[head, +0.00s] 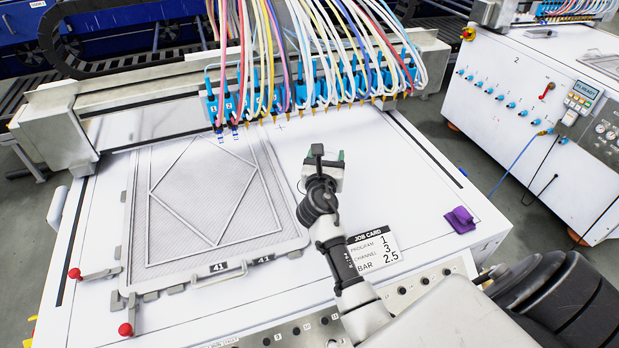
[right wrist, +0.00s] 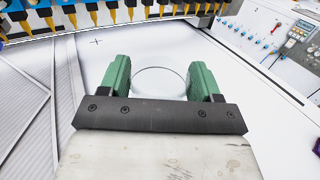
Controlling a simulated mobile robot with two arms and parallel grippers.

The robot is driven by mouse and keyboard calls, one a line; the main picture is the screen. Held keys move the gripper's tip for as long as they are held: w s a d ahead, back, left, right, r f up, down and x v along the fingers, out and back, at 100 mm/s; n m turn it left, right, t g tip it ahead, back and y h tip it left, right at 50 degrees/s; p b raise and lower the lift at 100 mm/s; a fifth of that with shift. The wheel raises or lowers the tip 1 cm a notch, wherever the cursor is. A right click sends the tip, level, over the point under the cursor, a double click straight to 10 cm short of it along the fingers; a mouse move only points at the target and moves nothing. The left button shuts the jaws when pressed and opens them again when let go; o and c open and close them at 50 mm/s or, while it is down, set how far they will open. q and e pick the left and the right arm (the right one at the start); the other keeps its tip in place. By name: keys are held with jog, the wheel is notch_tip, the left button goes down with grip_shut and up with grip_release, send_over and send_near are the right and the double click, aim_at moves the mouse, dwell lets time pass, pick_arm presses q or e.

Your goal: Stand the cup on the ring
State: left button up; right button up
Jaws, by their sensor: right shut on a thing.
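My right gripper (head: 325,162) is over the white table, right of the mesh frame and in front of the nozzle row. In the right wrist view its green fingers (right wrist: 160,78) stand on either side of a pale round outline, which I take to be the rim of the cup (right wrist: 158,82). The gripper is shut on it. The cup is so pale that its walls and base do not stand out, and I cannot tell its height above the table. No separate ring can be made out. My left gripper is not in view.
A row of blue nozzle holders (head: 300,97) with hoses hangs just behind the gripper. A mesh frame (head: 215,195) lies at left. A job card (head: 373,249) and a purple object (head: 461,219) lie nearer the front right. A small cross (right wrist: 96,42) marks the table.

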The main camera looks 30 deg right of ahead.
jog(key=shift+w+a+f+b, duration=0.4)
jog(key=shift+w+f, duration=0.3)
jog(key=shift+f, duration=0.45)
jog(key=shift+w+a+f+b, duration=0.35)
jog(key=shift+w+f, duration=0.3)
jog(key=shift+f, duration=0.45)
jog(key=shift+w+a+f+b, duration=0.35)
jog(key=shift+w+f, duration=0.35)
jog(key=shift+f, duration=0.45)
jog(key=shift+f, duration=0.1)
jog(key=o, duration=0.9)
